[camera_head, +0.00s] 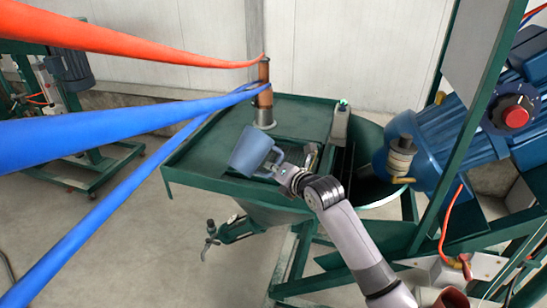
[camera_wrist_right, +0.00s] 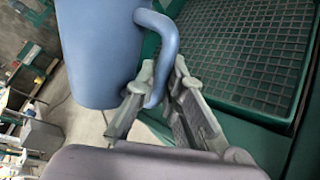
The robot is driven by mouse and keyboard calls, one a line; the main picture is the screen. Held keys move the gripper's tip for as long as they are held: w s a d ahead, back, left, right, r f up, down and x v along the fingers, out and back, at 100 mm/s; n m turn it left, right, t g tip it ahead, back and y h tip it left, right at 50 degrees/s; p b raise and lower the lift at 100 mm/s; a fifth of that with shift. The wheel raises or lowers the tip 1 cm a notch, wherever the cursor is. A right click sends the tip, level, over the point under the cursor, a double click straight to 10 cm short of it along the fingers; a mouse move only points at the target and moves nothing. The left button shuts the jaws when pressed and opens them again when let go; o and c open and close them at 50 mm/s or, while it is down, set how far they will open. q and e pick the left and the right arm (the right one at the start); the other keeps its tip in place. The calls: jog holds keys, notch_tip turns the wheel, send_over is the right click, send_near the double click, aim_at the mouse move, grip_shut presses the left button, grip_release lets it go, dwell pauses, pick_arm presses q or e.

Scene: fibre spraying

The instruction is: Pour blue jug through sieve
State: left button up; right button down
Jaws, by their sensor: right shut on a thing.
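The blue jug (camera_head: 250,148) is held by its handle over the front part of the green machine's top, leaning a little in the picture. I cannot see inside it. My right gripper (camera_head: 283,170) is to the right of the jug and shut on its handle. In the right wrist view the jug (camera_wrist_right: 98,50) fills the upper left, and the gripper's fingers (camera_wrist_right: 162,82) close around the lower handle. The sieve, a dark green grid (camera_wrist_right: 245,50), lies beyond the jug at the upper right. My left gripper is not in view.
A brown pipe stub (camera_head: 264,100) stands on the machine top behind the jug. A blue motor (camera_head: 440,125) and slanted green frame posts stand to the right. Thick orange (camera_head: 110,38) and blue (camera_head: 90,130) hoses cross the left side. The floor at lower left is mostly clear.

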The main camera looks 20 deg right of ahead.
jog(key=shift+s+a+r, duration=0.1)
jog(key=shift+s+r, duration=0.05)
dwell(0.3)
jog(key=shift+a+m, duration=0.1)
jog(key=shift+m, duration=0.2)
jog(key=shift+f+y, duration=0.3)
jog(key=shift+s+a+m, duration=0.1)
jog(key=shift+m, duration=0.2)
jog(key=shift+f+g, duration=0.15)
jog(key=shift+g, duration=0.15)
jog(key=shift+m+y+p, duration=0.3)
jog(key=shift+p, duration=0.1)
jog(key=shift+a, duration=0.1)
jog(key=shift+s+r+m+y+p, duration=0.1)
jog(key=shift+r+m+y+p, duration=0.25)
jog(key=shift+p, duration=0.15)
